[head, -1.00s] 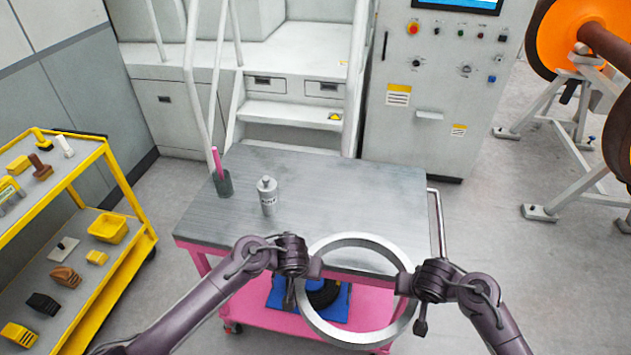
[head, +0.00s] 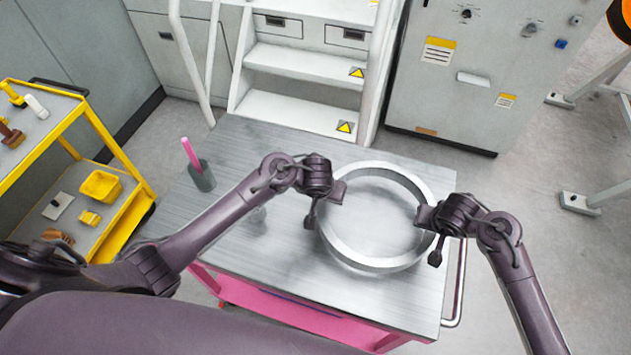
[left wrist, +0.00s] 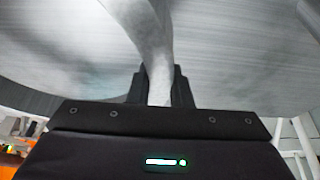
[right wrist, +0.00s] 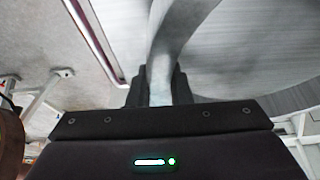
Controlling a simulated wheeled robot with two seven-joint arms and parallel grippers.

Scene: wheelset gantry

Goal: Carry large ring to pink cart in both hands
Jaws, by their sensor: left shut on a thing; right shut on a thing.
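The large ring (head: 378,266) is a plain silver metal hoop over the right part of the pink cart's grey top (head: 290,262) in the head view. My left gripper (head: 338,191) is shut on the ring's left side. My right gripper (head: 427,217) is shut on its right side. The ring wall shows between the fingers in the left wrist view (left wrist: 152,50) and the right wrist view (right wrist: 162,50). The ring looks roughly level; I cannot tell whether it touches the top. The cart's pink lower part (head: 285,312) shows below the front edge.
The cart's rail (head: 457,285) is at the right. A yellow shelf cart (head: 125,215) stands left; steps and a cabinet (head: 470,80) stand behind.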

